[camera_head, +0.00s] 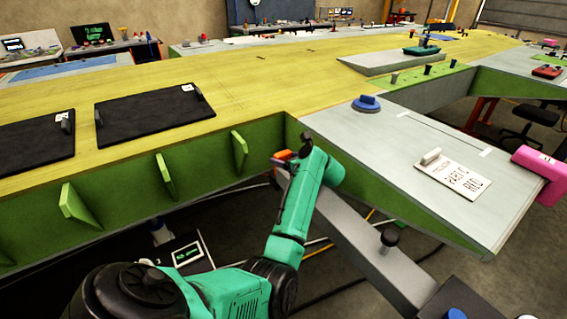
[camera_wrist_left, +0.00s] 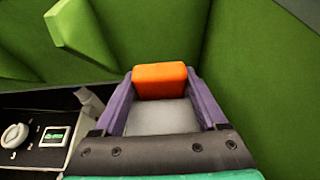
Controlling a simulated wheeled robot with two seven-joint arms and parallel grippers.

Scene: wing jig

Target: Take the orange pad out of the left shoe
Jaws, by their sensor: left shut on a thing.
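The orange pad (camera_wrist_left: 160,80) is between the purple fingertips of my left gripper (camera_wrist_left: 164,88) in the left wrist view, and the gripper is shut on it. A grey surface shows between the fingers below the pad; I cannot tell if it is part of the shoe. In the head view my left gripper (camera_head: 283,160) is at the green inner wall of the wing, with a small bit of the orange pad (camera_head: 281,155) showing. Whether the pad still touches the shoe is hidden. My right gripper is not in view.
Green ribs (camera_head: 168,176) stick out from the wing's side wall (camera_head: 205,155) left of the gripper. A grey beam (camera_head: 375,255) with a black knob (camera_head: 389,238) runs to the lower right. A box with a green display (camera_wrist_left: 53,137) sits low on the left.

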